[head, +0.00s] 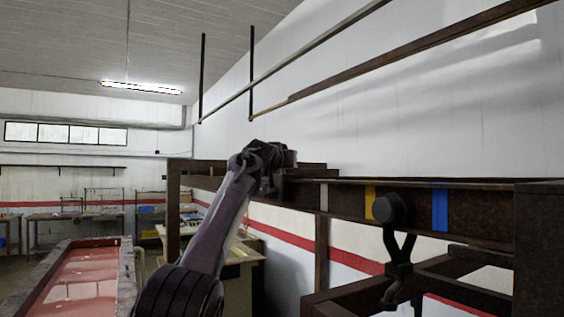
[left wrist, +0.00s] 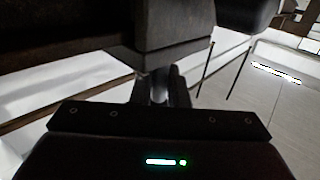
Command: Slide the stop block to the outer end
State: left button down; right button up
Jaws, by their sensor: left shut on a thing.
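The dark rail (head: 345,199) runs across the right half of the head view. My left gripper (head: 270,186) is at the rail's left part, close against it. In the left wrist view its fingers (left wrist: 160,88) are shut on a dark block (left wrist: 175,28), which I take to be the stop block. In the head view the block is mostly hidden by the gripper and wrist and hard to tell from the dark rail. My right gripper is not in view.
A black round piece with a forked hook (head: 393,208) hangs on the rail between a yellow band (head: 370,203) and a blue band (head: 440,210). A dark panel (head: 540,250) stands at the right. A red-topped table (head: 85,280) is at lower left.

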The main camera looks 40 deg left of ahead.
pick_arm(q)
jog(key=shift+s+d+r, duration=0.1)
jog(key=shift+d+r, duration=0.05)
jog(key=shift+r, duration=0.25)
jog(key=shift+f, duration=0.1)
dwell(0.4)
jog(key=c, duration=1.8)
grip_release()
jog(key=o, duration=0.8)
jog(key=shift+w+d+f, duration=0.2)
jog(key=shift+w+d, duration=0.15)
jog(key=shift+s+a+f, duration=0.1)
jog(key=shift+s+a, duration=0.05)
jog(key=shift+a, duration=0.2)
